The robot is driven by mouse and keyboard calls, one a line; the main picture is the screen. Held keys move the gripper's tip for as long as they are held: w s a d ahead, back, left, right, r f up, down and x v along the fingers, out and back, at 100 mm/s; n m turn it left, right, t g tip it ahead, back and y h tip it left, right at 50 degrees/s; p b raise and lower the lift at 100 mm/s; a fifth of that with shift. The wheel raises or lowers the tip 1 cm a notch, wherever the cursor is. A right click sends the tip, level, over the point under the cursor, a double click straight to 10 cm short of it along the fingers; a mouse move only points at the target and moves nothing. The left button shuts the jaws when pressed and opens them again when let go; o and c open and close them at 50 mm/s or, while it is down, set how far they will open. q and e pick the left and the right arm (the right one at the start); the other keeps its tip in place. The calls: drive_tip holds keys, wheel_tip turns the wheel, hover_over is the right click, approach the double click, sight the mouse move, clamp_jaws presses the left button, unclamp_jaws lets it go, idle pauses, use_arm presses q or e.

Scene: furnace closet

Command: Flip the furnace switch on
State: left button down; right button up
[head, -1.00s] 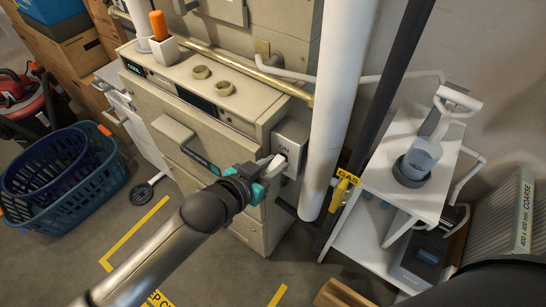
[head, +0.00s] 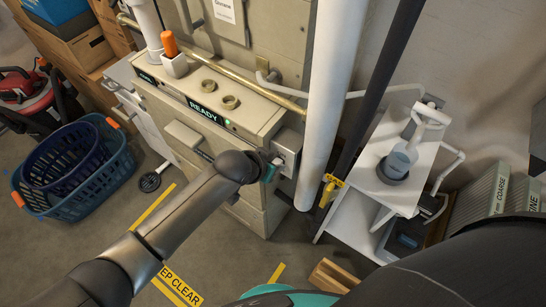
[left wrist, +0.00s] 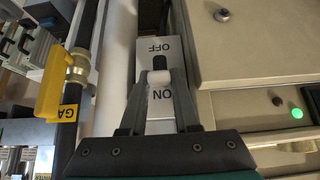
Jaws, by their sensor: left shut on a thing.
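The furnace (head: 258,118) is a beige cabinet. Its front display (head: 203,109) reads READY, with a green light (head: 228,122) lit beside it. The switch box (head: 289,146) is on the furnace's right side, partly hidden by my left gripper (head: 272,168). In the left wrist view, the box (left wrist: 148,47) shows OFF at the top and ON below, upside down. My right gripper is not in view.
A white pipe (head: 325,100) and a dark pipe (head: 375,90) with a yellow gas valve (head: 330,188) stand close right of the switch. A white shelf unit (head: 410,165) is farther right. Blue baskets (head: 85,180) sit on the floor at left.

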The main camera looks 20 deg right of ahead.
use_arm(q)
drive_tip(key=shift+w+d+r+g+y+p, duration=0.15)
drive_tip(key=shift+r+g+y+p, duration=0.1)
drive_tip(key=shift+g+y+p, duration=0.45)
drive_tip(key=c, duration=0.6)
unclamp_jaws()
drive_tip(key=shift+c, duration=0.2)
drive_tip(key=shift+s+a+r+p, duration=0.25)
drive_tip(key=shift+r+p, duration=0.2)
drive_tip(key=shift+r, duration=0.15)
drive_tip(key=p+v, duration=0.3)
drive_tip(key=v, duration=1.1)
drive_tip(key=shift+s+p, duration=0.2)
drive_tip(key=shift+p, duration=0.1)
